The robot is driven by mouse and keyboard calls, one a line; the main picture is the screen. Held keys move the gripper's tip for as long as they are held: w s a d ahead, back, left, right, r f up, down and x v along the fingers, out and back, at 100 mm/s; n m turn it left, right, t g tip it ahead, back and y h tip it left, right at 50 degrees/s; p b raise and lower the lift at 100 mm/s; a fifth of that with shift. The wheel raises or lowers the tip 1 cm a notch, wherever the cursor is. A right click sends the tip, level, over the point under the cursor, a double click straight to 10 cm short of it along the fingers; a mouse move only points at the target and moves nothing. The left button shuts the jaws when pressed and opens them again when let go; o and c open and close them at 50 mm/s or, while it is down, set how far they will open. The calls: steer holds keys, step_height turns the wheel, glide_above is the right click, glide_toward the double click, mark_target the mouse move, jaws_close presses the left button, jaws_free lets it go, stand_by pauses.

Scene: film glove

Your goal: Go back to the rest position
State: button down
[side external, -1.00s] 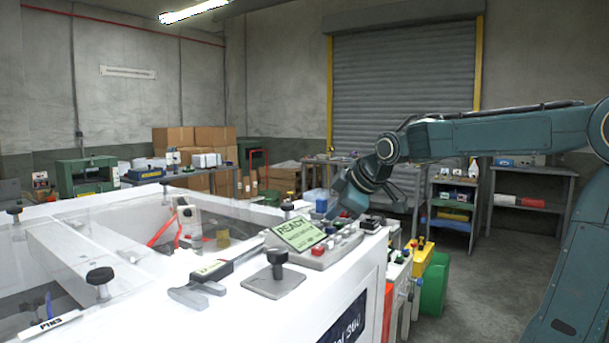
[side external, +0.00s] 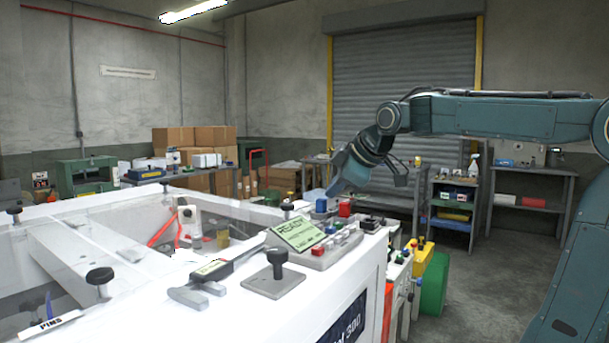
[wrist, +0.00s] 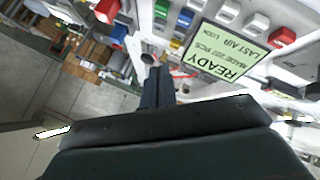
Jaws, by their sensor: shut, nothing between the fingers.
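My gripper (side external: 336,187) hangs at the end of my teal arm, above the back right corner of the white machine (side external: 345,262). Its fingers are shut and hold nothing. In the side external view it is just above the control panel (side external: 318,252), near the red and blue buttons, and apart from them as far as I can tell. The green display (side external: 298,234) reads READY; it also shows in the wrist view (wrist: 221,50). In the wrist view my gripper's closed fingers (wrist: 158,82) point toward the machine, with coloured buttons beyond them.
A shelf cart (side external: 452,208) stands behind. The floor at right is clear.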

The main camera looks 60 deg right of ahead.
steer(key=s+a+f+m+g+y, duration=0.1)
steer(key=s+a+f+m, duration=0.1)
steer(key=s+a+f, duration=0.5)
steer(key=s+a+f+m+g+y, duration=0.1)
steer(key=s+a+f+m+g, duration=0.1)
steer(key=s+a+f, duration=0.5)
steer(key=s+m, duration=0.1)
steer(key=s, duration=0.4)
steer(key=shift+s+a+f+y, duration=0.15)
steer(key=shift+a+f+y, duration=0.1)
steer(key=shift+y, duration=0.15)
steer(key=c, duration=2.1)
jaws_free()
